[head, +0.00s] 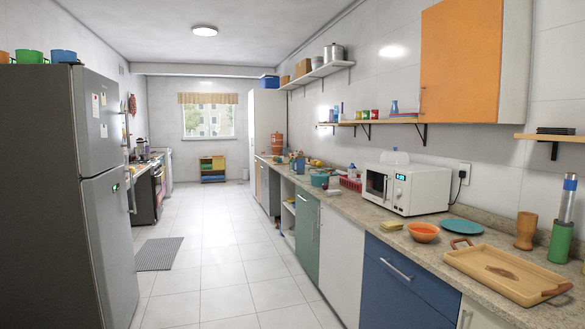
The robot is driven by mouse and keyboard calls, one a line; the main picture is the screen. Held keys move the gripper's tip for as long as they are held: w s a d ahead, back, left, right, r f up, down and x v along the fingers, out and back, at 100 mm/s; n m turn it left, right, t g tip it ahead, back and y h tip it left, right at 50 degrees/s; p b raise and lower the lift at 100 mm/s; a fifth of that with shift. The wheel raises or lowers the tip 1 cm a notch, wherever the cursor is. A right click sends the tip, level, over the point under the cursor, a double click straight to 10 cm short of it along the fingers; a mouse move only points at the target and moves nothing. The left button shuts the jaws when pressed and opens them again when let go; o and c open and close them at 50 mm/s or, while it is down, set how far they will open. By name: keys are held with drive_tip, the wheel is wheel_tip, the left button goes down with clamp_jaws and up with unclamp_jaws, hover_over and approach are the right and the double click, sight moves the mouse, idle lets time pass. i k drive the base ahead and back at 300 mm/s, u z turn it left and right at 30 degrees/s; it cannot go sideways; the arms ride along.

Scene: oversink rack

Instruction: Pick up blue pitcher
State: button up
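A small blue vessel (298,163) that may be the blue pitcher stands far down the long right-hand counter (385,232), behind a teal pot (319,178). It is too small to make out a handle or spout. Another blue container (62,56) sits on top of the fridge at the left, next to a green one (29,57). My gripper is not in view.
A white microwave (404,188), an orange bowl (423,232), a teal plate (460,226) and a wooden tray (508,272) stand on the near counter. A grey fridge (104,190) stands left. The tiled floor (218,265) between is clear, except a grey mat (159,254).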

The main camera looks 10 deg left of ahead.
sight(301, 162)
drive_tip(key=u, duration=0.2)
drive_tip(key=i, duration=0.6)
drive_tip(key=u, duration=0.7)
drive_tip(key=i, duration=2)
drive_tip(key=u, duration=0.5)
drive_tip(key=i, duration=4.05)
drive_tip(key=z, duration=1.4)
drive_tip(key=i, duration=1.5)
drive_tip(key=z, duration=1.1)
drive_tip(key=i, duration=0.5)
drive_tip(key=z, duration=0.2)
